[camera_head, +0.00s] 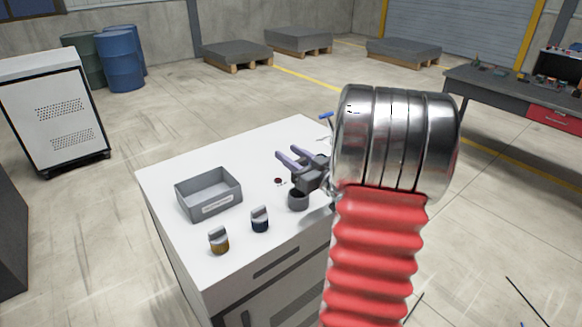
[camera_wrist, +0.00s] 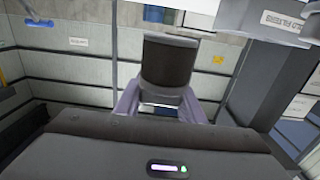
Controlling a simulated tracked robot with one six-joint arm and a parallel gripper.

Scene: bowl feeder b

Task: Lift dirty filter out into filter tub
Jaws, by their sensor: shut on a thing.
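My gripper (camera_head: 287,156) is above the right part of the white cabinet top in the head view. In the wrist view its two lilac fingers (camera_wrist: 163,102) are shut on a dark brown cylindrical filter (camera_wrist: 167,66) with a grey end band. The held filter cannot be made out clearly in the head view. The filter tub (camera_head: 208,205) is a grey open box with a white label, to the left of my gripper and apart from it. Its inside looks empty. A label reading like "old filters" (camera_wrist: 283,20) shows at the upper right in the wrist view.
A dark round cup (camera_head: 298,200) stands just below my gripper. My arm hides the right side.

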